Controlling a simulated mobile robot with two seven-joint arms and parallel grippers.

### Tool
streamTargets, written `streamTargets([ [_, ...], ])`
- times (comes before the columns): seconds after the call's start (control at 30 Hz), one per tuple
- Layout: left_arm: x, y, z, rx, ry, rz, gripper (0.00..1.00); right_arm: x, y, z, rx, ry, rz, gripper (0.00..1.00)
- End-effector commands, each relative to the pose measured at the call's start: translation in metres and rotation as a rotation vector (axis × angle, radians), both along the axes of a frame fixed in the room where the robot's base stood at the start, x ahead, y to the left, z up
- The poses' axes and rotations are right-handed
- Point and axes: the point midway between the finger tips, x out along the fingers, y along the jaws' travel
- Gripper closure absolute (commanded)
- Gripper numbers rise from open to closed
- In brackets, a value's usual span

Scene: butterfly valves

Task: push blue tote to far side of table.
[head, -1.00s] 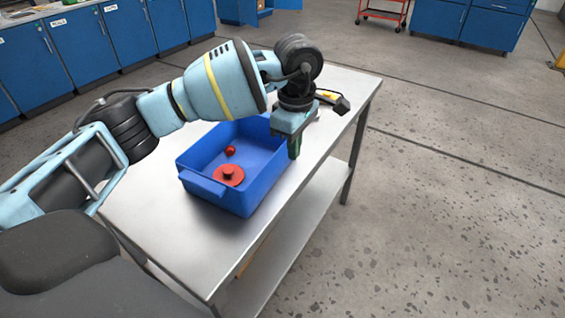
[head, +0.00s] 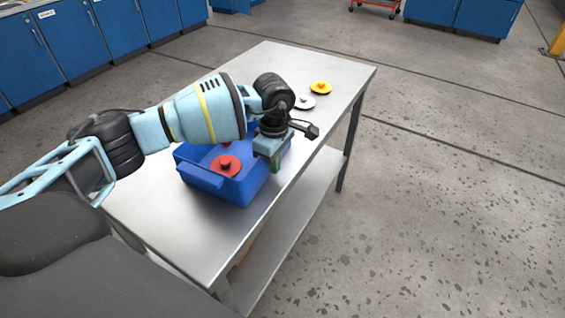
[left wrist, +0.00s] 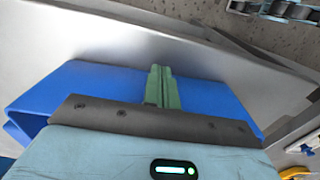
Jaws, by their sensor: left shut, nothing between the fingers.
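The blue tote (head: 215,184) stands on the metal table (head: 150,204), close to the table's right long edge. A red disc-shaped valve part (head: 227,166) lies inside it. My left gripper (head: 275,165) is shut and empty, pointing down at the tote's right side; its arm hides part of the tote. In the left wrist view the shut green fingers (left wrist: 161,85) lie in front of the blue tote wall (left wrist: 95,78). I cannot tell whether they touch it. My right gripper is not in view.
A white disc part (head: 304,102) and a yellow one (head: 320,88) lie on the table beyond the tote, near the right edge. The table's far end is otherwise clear. Blue cabinets (head: 108,30) stand along the back left. Open floor lies to the right.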

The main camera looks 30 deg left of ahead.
Motion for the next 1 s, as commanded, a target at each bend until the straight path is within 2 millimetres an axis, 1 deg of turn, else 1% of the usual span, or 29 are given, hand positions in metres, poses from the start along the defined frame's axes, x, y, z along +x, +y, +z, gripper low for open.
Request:
streamTargets([
  [0.37, 0.0, 0.002, -0.001, 0.0, 0.001, 0.0, 1.0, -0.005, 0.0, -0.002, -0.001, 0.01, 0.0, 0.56],
  [0.47, 0.001, 0.012, -0.001, 0.0, 0.001, 0.002, 1.0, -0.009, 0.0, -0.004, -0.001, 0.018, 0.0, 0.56],
  [0.57, 0.002, 0.035, -0.002, 0.002, 0.001, 0.005, 1.0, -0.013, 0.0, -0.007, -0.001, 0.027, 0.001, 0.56],
  [0.6, 0.002, 0.047, -0.002, 0.002, 0.002, 0.007, 1.0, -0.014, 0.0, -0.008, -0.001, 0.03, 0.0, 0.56],
  [0.83, 0.006, 0.116, -0.004, 0.001, 0.003, 0.007, 1.0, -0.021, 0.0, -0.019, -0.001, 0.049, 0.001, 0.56],
  [1.0, 0.008, 0.167, -0.005, 0.001, 0.004, 0.007, 1.0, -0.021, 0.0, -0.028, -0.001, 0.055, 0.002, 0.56],
])
